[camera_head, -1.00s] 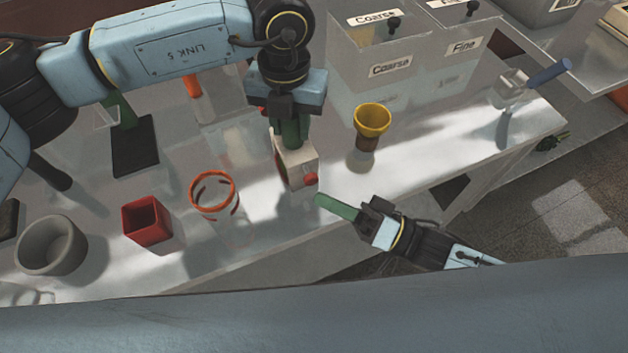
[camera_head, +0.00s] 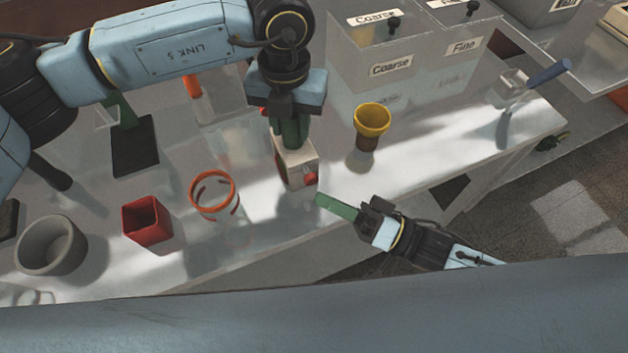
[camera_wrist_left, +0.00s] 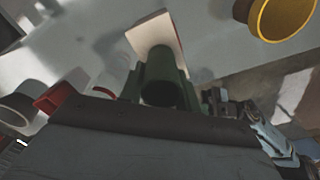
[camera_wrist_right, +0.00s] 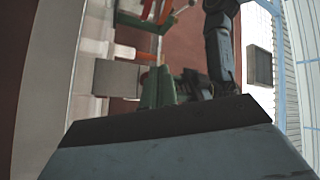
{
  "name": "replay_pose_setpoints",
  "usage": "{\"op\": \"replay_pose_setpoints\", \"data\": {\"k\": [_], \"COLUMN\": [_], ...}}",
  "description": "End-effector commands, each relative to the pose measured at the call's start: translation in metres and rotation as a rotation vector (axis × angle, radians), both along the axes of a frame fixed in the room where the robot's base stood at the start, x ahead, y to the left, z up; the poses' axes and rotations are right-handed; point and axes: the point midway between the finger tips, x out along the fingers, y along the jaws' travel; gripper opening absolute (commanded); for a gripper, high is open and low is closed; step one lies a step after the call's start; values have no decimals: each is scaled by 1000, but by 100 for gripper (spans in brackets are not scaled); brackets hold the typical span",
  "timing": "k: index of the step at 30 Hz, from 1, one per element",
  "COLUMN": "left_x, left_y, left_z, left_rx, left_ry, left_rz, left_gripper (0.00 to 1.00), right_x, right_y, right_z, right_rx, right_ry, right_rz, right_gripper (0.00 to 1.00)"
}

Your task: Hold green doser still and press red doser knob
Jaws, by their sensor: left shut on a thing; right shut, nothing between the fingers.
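The doser has a pale box-shaped body (camera_head: 298,166), a green cylindrical upper part and a red knob (camera_head: 311,177) on its lower right front. It stands on the bench. My left gripper (camera_head: 290,137) comes from above and is shut on the green upper part, which shows between its fingers in the left wrist view (camera_wrist_left: 160,82). My right gripper (camera_head: 322,200) has green fingers closed together with nothing between them. Its tips are just below and right of the red knob, with a small gap in the head view. The right wrist view shows the closed fingers (camera_wrist_right: 157,88).
A yellow-rimmed cup (camera_head: 371,120) stands right of the doser. An orange ring holder (camera_head: 213,194), a red square cup (camera_head: 147,220) and a grey bowl (camera_head: 50,246) stand to the left. Coarse (camera_head: 390,68) and Fine (camera_head: 464,46) bins stand behind. The bench's front edge lies close to my right gripper.

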Motion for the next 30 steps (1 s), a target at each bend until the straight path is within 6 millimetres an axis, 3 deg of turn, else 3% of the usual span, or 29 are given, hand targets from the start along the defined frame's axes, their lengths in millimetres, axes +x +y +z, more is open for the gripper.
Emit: {"op": "replay_pose_setpoints", "data": {"k": [30], "left_x": [0], "left_y": [0], "left_z": [0], "left_rx": [0], "left_ry": [-1], "left_rz": [0], "left_gripper": [5], "right_x": [10], "right_y": [3], "right_z": [0], "right_rx": [0], "right_ry": [0], "right_rz": [0], "right_gripper": [0]}}
